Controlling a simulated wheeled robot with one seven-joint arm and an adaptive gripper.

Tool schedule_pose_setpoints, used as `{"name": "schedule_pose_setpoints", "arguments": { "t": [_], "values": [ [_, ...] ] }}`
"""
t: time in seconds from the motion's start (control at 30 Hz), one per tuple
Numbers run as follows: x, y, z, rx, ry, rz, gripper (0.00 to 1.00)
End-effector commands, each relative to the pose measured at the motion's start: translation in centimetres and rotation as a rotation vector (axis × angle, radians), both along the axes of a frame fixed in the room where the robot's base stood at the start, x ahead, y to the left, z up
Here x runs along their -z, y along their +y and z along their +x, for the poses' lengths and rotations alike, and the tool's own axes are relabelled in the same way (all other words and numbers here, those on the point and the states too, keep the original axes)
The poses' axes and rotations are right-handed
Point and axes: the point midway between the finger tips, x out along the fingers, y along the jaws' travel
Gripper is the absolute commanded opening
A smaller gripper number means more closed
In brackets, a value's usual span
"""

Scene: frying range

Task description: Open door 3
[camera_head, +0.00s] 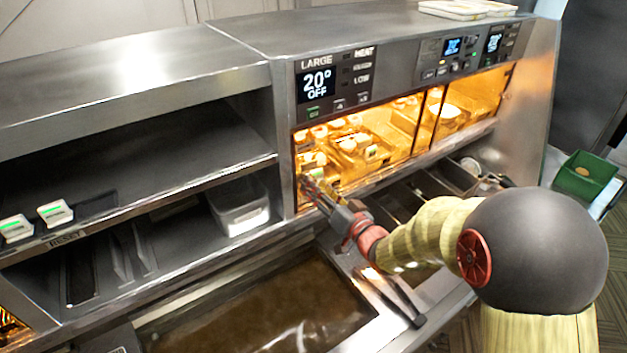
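A lit warming cabinet (388,62) with a "LARGE 20° OFF" display stands at the back right. Its orange-lit front has glass-like panels: a wide left one (365,140) and narrower ones to the right (470,105). I cannot read any door number. Food pieces show behind the left panel. My gripper (312,186) is at the lower left corner of the wide left panel, close to it or touching it. The fingers are small and blurred against the glow, so I cannot tell whether they are open or shut.
A fryer vat (270,310) of brown oil lies in front of the cabinet. Steel shelves (130,165) with a white container (240,208) stand at the left. A dark-handled tool (398,300) lies at the vat's right edge. A green bin (584,178) stands at the far right.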

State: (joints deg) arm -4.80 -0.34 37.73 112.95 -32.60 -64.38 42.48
Motion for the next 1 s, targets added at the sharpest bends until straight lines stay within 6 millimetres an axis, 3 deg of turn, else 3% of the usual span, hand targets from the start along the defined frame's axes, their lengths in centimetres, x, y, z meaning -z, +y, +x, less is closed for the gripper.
{"name": "schedule_pose_setpoints", "arguments": {
  "t": [0.2, 0.53, 1.0],
  "values": [
    [-0.1, 1.2, 1.8, 0.000, 0.000, 0.000, 0.38],
    [-0.1, 1.4, 2.1, 0.001, -0.001, -0.001, 0.38],
    [-0.1, 1.4, 2.1, 0.001, -0.001, -0.001, 0.12]
  ]
}}
